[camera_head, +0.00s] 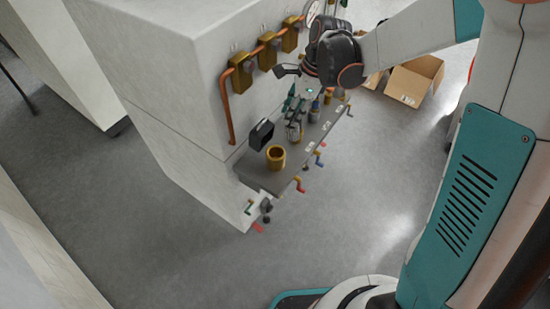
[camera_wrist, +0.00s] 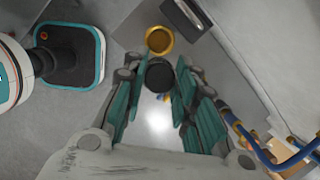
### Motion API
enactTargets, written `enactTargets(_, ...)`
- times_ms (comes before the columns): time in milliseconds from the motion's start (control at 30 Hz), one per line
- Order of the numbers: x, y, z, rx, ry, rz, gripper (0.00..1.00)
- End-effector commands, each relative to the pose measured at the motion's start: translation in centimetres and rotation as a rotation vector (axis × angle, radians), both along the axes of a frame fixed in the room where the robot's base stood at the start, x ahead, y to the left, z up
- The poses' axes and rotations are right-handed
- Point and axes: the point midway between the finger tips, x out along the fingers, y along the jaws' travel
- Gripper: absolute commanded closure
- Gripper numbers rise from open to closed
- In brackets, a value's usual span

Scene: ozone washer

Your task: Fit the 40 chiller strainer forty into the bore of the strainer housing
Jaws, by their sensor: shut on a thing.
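My gripper (camera_head: 294,108) points down over the grey shelf, its teal fingers closed around a grey, round strainer (camera_head: 294,131). In the wrist view, the strainer's dark round end (camera_wrist: 159,75) shows between the fingers of my gripper (camera_wrist: 157,88). The strainer housing looks to be the brass cup with an open round bore (camera_head: 276,153), standing upright near the shelf's near end. It also shows in the wrist view as a brass ring (camera_wrist: 159,40), just beyond the strainer. The strainer is beside the housing, not in its bore. Its lower end is hard to make out.
A black box-like part (camera_head: 261,134) sits beside the housing against the white cabinet wall (camera_head: 170,80). Several small fittings (camera_head: 315,110) stand farther along the shelf (camera_head: 262,178). Cardboard boxes (camera_head: 415,80) lie behind.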

Motion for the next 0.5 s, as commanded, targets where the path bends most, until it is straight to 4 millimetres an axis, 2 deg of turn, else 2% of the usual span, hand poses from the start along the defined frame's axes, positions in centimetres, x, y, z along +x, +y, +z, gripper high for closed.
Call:
enactTargets(33,-0.1,0.9,1.4,0.017,-0.004,-0.09,1.0)
enactTargets(200,0.1,3.0,3.9,0.063,-0.019,-0.373,1.0)
enactTargets(400,0.2,4.2,5.3,0.09,-0.034,-0.546,1.0)
enactTargets(500,0.3,4.4,4.9,0.094,-0.038,-0.575,1.0)
